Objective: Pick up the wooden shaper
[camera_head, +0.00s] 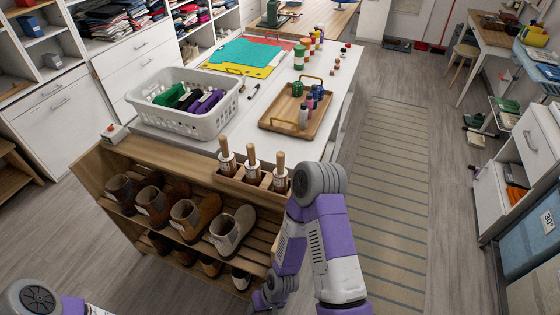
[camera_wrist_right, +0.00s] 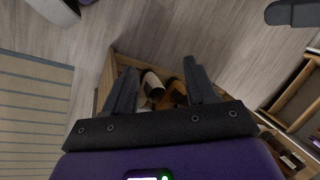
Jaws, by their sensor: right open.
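Several turned wooden pieces with pale upright handles stand in a divided wooden box on top of the shoe rack in the head view: a left one (camera_head: 226,158), a middle one (camera_head: 252,165) and a right one (camera_head: 280,174). I cannot tell which is meant by the wooden shaper. My right arm is just right of the box. In the right wrist view my right gripper (camera_wrist_right: 160,72) is open and empty, with a pale boot (camera_wrist_right: 152,86) and brown footwear (camera_wrist_right: 178,92) seen beyond its fingers. My left gripper is out of view.
The rack (camera_head: 95,165) holds several boots below the box. Behind it, a white table (camera_head: 215,148) carries a white basket (camera_head: 185,103) and a wooden tray (camera_head: 290,118). Open floor with a striped mat (camera_head: 400,175) lies to the right.

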